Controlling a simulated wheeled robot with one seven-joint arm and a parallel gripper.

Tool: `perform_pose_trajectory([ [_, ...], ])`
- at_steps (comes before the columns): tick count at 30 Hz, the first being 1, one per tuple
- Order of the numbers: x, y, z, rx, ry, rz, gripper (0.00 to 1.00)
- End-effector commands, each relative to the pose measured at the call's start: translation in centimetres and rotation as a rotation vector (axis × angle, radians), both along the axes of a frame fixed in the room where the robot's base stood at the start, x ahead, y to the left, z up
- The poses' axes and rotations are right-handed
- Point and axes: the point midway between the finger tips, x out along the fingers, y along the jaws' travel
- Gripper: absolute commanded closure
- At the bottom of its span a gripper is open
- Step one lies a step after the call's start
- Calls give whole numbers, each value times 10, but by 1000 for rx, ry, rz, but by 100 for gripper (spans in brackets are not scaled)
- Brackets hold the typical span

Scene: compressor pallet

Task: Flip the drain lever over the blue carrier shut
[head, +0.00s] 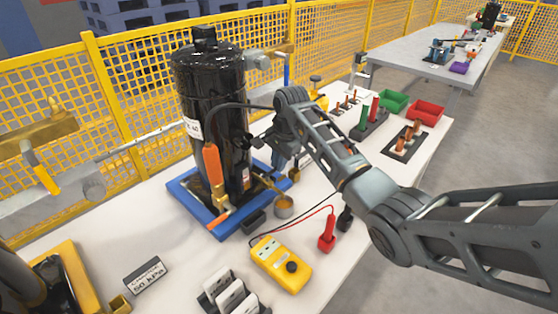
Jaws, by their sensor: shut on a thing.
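The blue carrier (181,193) is a flat frame on the white table, with a tall black compressor (205,95) standing in it. My gripper (279,156) is low at the compressor's right side, above the carrier's right edge. A brass spout (266,182) slants down just below the gripper, over a small cup (284,206). Whether the lever is open or shut is not visible.
A yellow meter (281,262) with red and black leads lies in front. An orange-handled tool (213,168) with a black cable is at the compressor's front. Green (393,102) and red (426,112) bins stand at right. Yellow fencing (125,100) runs behind.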

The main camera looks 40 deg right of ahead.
Motion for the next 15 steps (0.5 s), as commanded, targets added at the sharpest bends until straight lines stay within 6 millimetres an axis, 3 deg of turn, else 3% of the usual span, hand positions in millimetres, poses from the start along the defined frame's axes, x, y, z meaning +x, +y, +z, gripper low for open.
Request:
perform_pose_trajectory([
  [8,0,0,0,-1,-1,0,62],
  [15,0,0,1,0,0,0,61],
])
